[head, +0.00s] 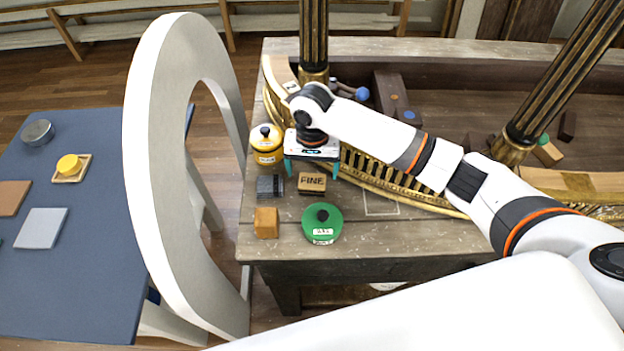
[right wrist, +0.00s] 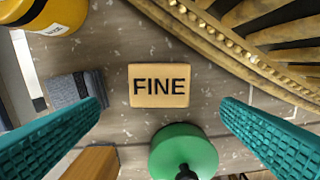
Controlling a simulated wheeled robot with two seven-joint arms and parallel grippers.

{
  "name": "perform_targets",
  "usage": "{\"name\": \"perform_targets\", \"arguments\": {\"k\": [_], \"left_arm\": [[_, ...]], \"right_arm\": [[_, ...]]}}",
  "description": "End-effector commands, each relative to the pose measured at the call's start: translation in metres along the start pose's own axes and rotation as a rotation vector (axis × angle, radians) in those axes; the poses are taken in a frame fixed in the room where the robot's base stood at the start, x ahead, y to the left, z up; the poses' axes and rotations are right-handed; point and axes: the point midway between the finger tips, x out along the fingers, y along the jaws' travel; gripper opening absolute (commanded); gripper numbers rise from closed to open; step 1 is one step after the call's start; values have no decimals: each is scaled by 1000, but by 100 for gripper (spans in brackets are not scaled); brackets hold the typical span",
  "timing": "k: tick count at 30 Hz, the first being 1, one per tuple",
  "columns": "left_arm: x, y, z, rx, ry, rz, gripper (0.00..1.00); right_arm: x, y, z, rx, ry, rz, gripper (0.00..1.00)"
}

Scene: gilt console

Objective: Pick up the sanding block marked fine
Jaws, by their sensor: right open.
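The sanding block marked FINE (head: 312,183) is a tan block lying on the wooden bench top, with its label facing up. In the right wrist view the FINE block (right wrist: 159,86) is near the middle, lying beyond and between the two teal fingers. My right gripper (head: 312,170) is open and empty, pointing down above the block. Its fingers stand wide on either side of the block and do not appear to touch it. My left gripper is not in view.
Close around stand a grey block (head: 270,186), a yellow jar (head: 266,145), an orange-brown block (head: 266,223) and a green round lidded thing (head: 322,224). A gilt curved rail (head: 385,178) runs behind. A white oval frame (head: 150,170) and blue table (head: 80,255) stand left.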

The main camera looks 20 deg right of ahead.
Motion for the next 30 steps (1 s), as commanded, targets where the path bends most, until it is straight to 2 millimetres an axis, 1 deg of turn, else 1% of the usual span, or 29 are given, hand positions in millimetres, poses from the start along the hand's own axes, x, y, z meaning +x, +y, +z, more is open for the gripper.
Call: {"name": "perform_targets", "arguments": {"k": [2,5,8,12,16,19,25,26,30], "left_arm": [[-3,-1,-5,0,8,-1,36],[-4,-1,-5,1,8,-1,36],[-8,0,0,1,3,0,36],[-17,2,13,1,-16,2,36],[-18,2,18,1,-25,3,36],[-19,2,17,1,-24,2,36],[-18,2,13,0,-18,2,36],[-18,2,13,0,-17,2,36],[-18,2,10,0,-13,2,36]], "right_arm": [[8,0,0,0,1,-1,87],[14,0,0,-2,0,-1,87],[22,0,2,0,0,-2,87],[42,-1,7,0,0,-3,87],[60,-1,6,-1,0,-1,87],[65,-1,6,-2,-1,-1,87],[66,-1,6,-2,-1,0,87],[66,-1,6,-2,-1,0,84],[66,-1,6,-2,-1,0,61]]}}
